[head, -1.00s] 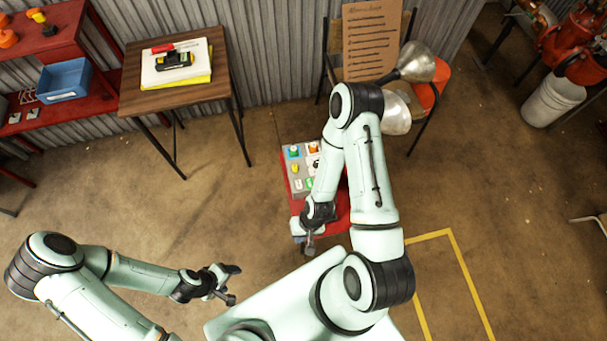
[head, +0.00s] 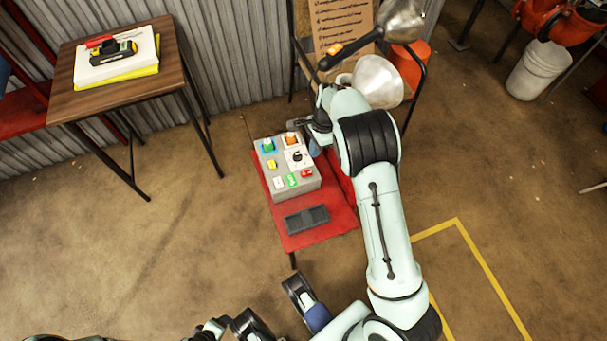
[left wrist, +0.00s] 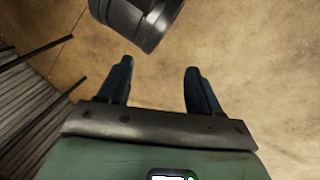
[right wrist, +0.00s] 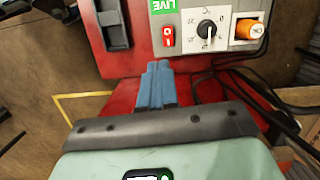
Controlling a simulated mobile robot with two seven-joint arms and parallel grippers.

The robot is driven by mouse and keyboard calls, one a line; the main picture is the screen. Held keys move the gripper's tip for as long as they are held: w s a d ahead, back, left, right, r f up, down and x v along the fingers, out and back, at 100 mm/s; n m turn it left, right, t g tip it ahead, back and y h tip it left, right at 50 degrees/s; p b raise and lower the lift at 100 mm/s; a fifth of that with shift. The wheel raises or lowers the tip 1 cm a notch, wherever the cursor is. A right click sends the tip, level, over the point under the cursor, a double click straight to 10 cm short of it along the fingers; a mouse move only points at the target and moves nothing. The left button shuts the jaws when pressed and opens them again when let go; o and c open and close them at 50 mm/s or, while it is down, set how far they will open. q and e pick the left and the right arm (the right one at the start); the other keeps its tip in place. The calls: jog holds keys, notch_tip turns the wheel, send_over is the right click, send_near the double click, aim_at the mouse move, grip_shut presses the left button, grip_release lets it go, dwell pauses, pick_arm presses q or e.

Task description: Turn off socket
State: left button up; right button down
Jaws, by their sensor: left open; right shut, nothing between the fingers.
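A grey socket box (head: 300,187) rests on a red stand (head: 330,232) in the head view. Its face has a black rotary knob (right wrist: 207,29), a red rocker switch (right wrist: 167,37), a green LIVE label (right wrist: 163,5) and an orange plug or socket (right wrist: 250,29). My right gripper (right wrist: 157,67) is shut and empty. In the right wrist view its tips are just below the red switch, with a visible gap in the picture. In the head view the right arm partly hides it at the box's right side. My left gripper (left wrist: 157,68) is open and empty, away from the box.
A black tray-like item (head: 306,219) lies on the red stand. Dark cables (right wrist: 235,85) run beside the box. Metal lamp shades (head: 378,82) and a chair stand behind. A wooden table (head: 120,84) is at the left. The floor between is clear.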

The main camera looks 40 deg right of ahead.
aim_at(304, 174)
pick_arm(q)
jog(key=shift+w+a+f+b, duration=0.1)
jog(key=shift+w+f+b, duration=0.1)
jog(key=shift+f, duration=0.2)
jog(key=shift+w+a+f+b, duration=0.1)
jog(key=shift+w+f+b, duration=0.1)
jog(key=shift+f, duration=0.15)
pick_arm(e)
jog(key=shift+w+d+r+m, duration=0.3)
jog(key=shift+w+r+m, duration=0.25)
jog(key=shift+r, duration=0.25)
jog(key=shift+f, duration=0.1)
